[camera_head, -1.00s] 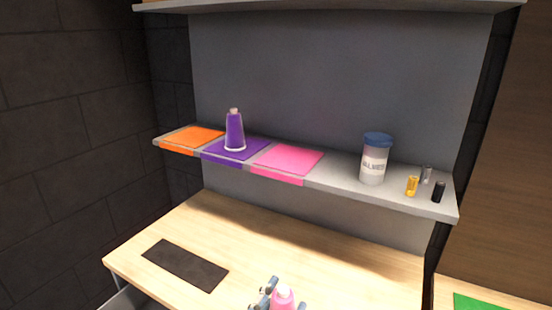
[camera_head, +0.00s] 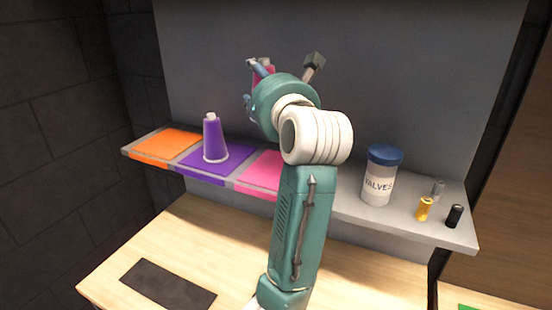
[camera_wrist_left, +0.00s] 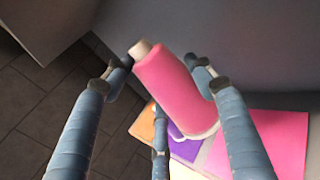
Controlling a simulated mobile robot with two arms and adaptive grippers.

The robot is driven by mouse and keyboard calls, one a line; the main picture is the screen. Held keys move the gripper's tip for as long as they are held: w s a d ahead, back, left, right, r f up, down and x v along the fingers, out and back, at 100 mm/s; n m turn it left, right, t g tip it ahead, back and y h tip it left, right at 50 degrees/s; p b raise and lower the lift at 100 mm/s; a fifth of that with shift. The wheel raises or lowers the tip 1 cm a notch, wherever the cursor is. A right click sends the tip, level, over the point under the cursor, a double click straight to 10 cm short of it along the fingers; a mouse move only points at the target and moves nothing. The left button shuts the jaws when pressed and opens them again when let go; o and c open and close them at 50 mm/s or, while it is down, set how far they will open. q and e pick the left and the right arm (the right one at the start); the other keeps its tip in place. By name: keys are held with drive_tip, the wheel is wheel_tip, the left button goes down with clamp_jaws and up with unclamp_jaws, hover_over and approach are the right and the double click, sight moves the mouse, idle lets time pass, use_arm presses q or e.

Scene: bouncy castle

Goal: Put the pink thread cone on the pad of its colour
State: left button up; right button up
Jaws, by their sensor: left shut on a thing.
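The pink thread cone (camera_wrist_left: 172,88) is held between the fingers of my left gripper (camera_wrist_left: 160,74), which is shut on it. In the head view only a small part of the cone (camera_head: 263,68) shows behind my left gripper (camera_head: 284,62), up above the shelf. The pink pad (camera_head: 260,172) lies on the shelf below, partly hidden by my arm. In the left wrist view the pink pad (camera_wrist_left: 285,138) is empty, right of and beyond the cone's base, apart from it. My right gripper is not in view.
A purple thread cone (camera_head: 214,140) stands on the purple pad (camera_head: 188,165), left of the pink pad. The orange pad (camera_head: 167,144) is empty. A jar with a blue lid (camera_head: 376,182) and small cylinders (camera_head: 424,208) stand on the shelf (camera_head: 345,205) to the right.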

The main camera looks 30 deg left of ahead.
sight(271, 65)
use_arm(q)
drive_tip(key=shift+m+t+h, duration=0.3)
drive_tip(key=shift+h, duration=0.1)
drive_tip(key=r, duration=0.2)
drive_tip(key=w+d+r, duration=0.1)
drive_tip(key=r, duration=0.1)
drive_tip(key=shift+d, duration=0.35)
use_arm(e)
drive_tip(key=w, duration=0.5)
use_arm(q)
wheel_tip(271, 65, down, 8)
drive_tip(key=shift+r+p, duration=0.1)
drive_tip(key=shift+p, duration=1)
wheel_tip(271, 65, down, 11)
drive_tip(key=shift+f+p, duration=0.15)
drive_tip(key=shift+p, duration=0.8)
drive_tip(key=shift+s, duration=0.1)
drive_tip(key=shift+f, duration=0.15)
drive_tip(key=o, duration=1.5)
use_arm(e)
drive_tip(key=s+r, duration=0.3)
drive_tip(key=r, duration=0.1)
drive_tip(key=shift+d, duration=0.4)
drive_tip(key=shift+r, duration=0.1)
